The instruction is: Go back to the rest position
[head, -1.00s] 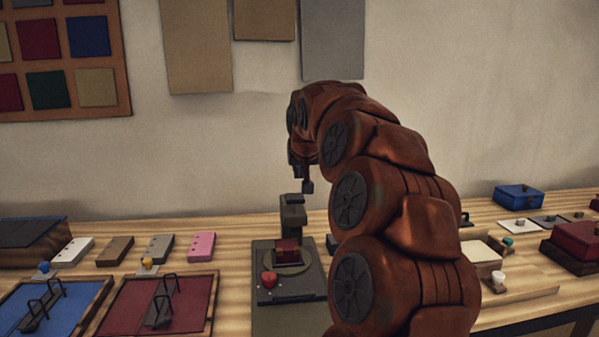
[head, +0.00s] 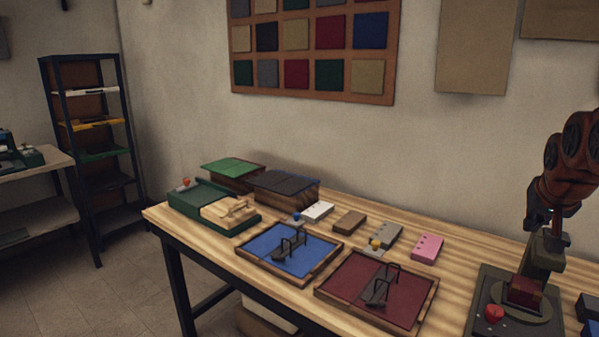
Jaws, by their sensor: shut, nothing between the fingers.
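My gripper (head: 555,217) shows at the right edge of the head view, small and dark, at the end of my red-brown arm. It points down and is shut with nothing in it. Below it stands a dark press-like device (head: 547,250) with a dark red block (head: 525,291) on its round plate and a red knob (head: 494,313) at its front. The gripper overlaps the top of the device in the picture; I cannot tell whether they touch. Much of my arm is cut off by the frame edge.
A blue tray (head: 262,262) and a dark red tray (head: 347,306), both with black handles, lie on the wooden table. Small blocks, including a pink one (head: 428,247), lie behind them. A green box (head: 192,204) sits at the left end. A shelf (head: 88,120) and open floor are further left.

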